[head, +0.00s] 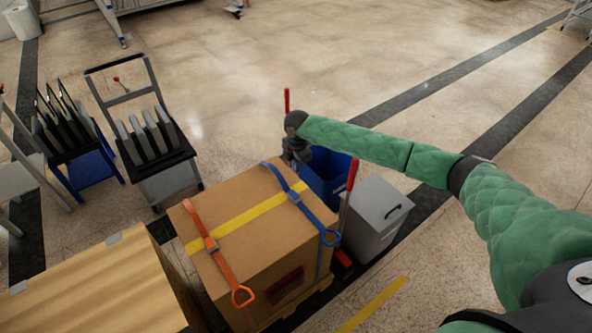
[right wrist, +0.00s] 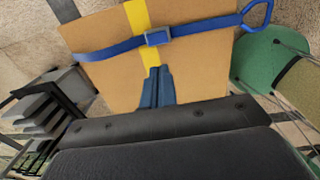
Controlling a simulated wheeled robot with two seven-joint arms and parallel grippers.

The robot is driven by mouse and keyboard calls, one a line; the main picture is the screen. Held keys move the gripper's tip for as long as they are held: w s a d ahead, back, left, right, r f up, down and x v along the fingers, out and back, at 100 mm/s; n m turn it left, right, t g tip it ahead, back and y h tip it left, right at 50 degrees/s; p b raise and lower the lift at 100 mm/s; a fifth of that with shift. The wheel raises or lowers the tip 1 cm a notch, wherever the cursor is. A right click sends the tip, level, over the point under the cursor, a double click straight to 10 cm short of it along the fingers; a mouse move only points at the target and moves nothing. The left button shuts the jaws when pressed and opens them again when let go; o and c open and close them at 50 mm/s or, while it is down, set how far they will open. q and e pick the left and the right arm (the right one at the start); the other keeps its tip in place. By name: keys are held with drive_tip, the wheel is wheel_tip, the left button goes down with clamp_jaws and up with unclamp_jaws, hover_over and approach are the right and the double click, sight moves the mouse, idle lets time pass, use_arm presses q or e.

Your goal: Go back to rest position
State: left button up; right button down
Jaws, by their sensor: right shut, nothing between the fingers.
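My right arm, in a green quilted sleeve, reaches in from the right in the head view. My right gripper (head: 297,155) is at the far edge of the cardboard box (head: 235,195), partly hidden by its own wrist. In the right wrist view the gripper's fingers (right wrist: 157,88) are together and empty. My left gripper is not in view.
The box also has an orange strap (head: 212,245). A blue bin (head: 325,175) and a grey lidded bin (head: 372,215) stand right of the box. Carts with dark racks (head: 150,140) stand at left, a wooden-topped block (head: 95,290) in front.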

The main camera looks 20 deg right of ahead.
idle(0.4)
